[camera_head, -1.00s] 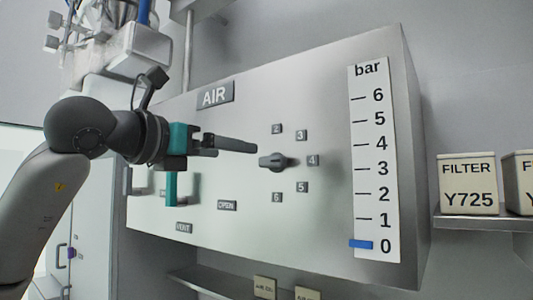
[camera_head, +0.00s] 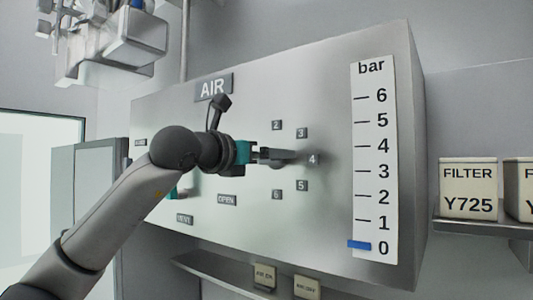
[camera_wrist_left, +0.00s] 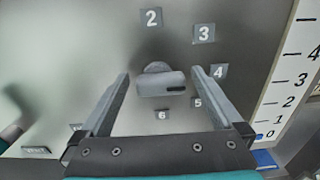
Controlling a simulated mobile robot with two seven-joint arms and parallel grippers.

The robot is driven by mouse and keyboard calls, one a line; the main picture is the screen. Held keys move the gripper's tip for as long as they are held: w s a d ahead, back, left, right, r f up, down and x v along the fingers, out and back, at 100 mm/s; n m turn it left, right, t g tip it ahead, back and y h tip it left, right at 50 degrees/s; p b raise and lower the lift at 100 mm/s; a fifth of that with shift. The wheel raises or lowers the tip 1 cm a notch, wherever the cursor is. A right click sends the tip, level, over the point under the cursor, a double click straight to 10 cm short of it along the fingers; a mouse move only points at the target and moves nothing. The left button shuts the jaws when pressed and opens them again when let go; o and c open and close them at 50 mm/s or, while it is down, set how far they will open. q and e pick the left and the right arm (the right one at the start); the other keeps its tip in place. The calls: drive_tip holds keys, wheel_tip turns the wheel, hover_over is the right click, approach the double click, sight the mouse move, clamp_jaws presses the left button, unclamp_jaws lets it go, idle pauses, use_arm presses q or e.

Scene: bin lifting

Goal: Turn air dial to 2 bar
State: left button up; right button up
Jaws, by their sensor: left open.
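The air dial (camera_wrist_left: 160,84) is a grey knob with a dark pointer mark, on the metal AIR panel (camera_head: 350,40). In the left wrist view its bar lies roughly level, with the dark mark at its right end, between labels 4 and 5. Labels 2 (camera_wrist_left: 151,18), 3, 4, 5 and 6 surround it. My left gripper (camera_wrist_left: 160,80) is open, with one finger on each side of the dial; contact cannot be told. In the head view the gripper (camera_head: 290,156) partly hides the dial. My right gripper is not in view.
The bar scale (camera_head: 374,160) has its blue marker (camera_head: 360,245) at 0. A green handle (camera_head: 172,192) on the panel is partly behind my arm. Filter boxes (camera_head: 468,188) stand on a shelf at the right. A lower shelf (camera_head: 225,272) runs below the panel.

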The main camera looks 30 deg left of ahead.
use_arm(q)
drive_tip(key=c, duration=1.2)
drive_tip(key=n+b, duration=0.2)
drive_tip(key=n, duration=0.4)
drive_tip(key=a+n+b, duration=0.1)
drive_tip(key=n+b, duration=0.1)
drive_tip(key=n, duration=0.3)
drive_tip(key=n+b, duration=0.3)
drive_tip(key=n, duration=0.3)
drive_tip(key=shift+a+f+n, duration=0.25)
drive_tip(key=shift+n, duration=0.05)
drive_tip(key=shift+c, duration=0.2)
drive_tip(key=shift+n, duration=0.3)
drive_tip(key=o, duration=1.2)
drive_tip(key=shift+o, duration=0.2)
